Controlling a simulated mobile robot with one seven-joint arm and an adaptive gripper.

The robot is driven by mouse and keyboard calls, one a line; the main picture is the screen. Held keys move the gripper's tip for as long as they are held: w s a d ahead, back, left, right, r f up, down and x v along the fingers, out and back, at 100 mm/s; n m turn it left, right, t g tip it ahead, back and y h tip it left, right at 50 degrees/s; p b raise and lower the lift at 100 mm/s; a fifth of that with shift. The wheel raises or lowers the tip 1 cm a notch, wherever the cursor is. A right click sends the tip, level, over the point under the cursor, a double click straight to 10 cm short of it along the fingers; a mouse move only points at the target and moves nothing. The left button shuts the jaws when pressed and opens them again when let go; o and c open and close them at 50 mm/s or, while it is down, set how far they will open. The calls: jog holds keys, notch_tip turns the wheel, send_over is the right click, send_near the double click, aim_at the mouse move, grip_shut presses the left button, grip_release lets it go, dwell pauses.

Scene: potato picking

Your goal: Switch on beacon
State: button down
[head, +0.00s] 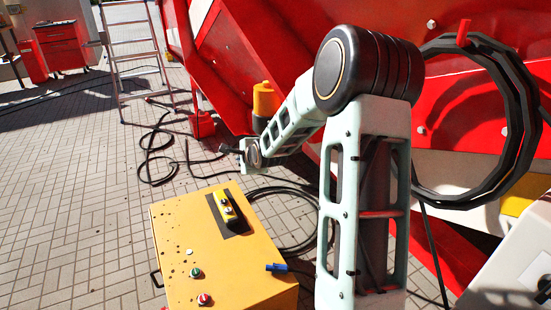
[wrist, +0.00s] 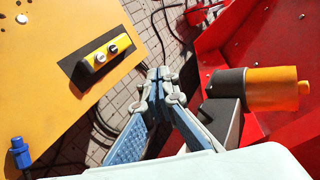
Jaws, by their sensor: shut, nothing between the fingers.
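The orange beacon (head: 263,98) stands on the red machine behind my arm. In the wrist view the beacon (wrist: 275,88) lies sideways at the right, with a dark grey base. A yellow control box (head: 173,238) stands on the paving. My gripper (wrist: 163,74) is shut and empty, between the switch unit and the beacon in the wrist view, touching neither. In the head view my gripper (head: 229,150) is small, beyond the box.
The box also bears a green button (head: 195,273), a red button (head: 204,299) and a blue plug (head: 277,267). Black cables (head: 155,150) lie on the paving. A ladder (head: 135,55) stands at the back. The red machine (head: 260,45) fills the right side. Paving at left is open.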

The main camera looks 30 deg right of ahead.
jog(key=s+d+f+m+t+h+b, duration=0.1)
jog(key=d+m+b, duration=0.4)
jog(key=d+m, duration=0.6)
jog(key=d+f+t+h, duration=0.1)
jog(key=d+t, duration=0.1)
jog(key=d, duration=0.1)
jog(key=shift+f, duration=0.25)
jog(key=shift+w+a+b, duration=0.1)
jog(key=shift+b, duration=0.2)
jog(key=b+x, duration=0.3)
jog(key=x, duration=0.7)
jog(key=shift+r, duration=0.15)
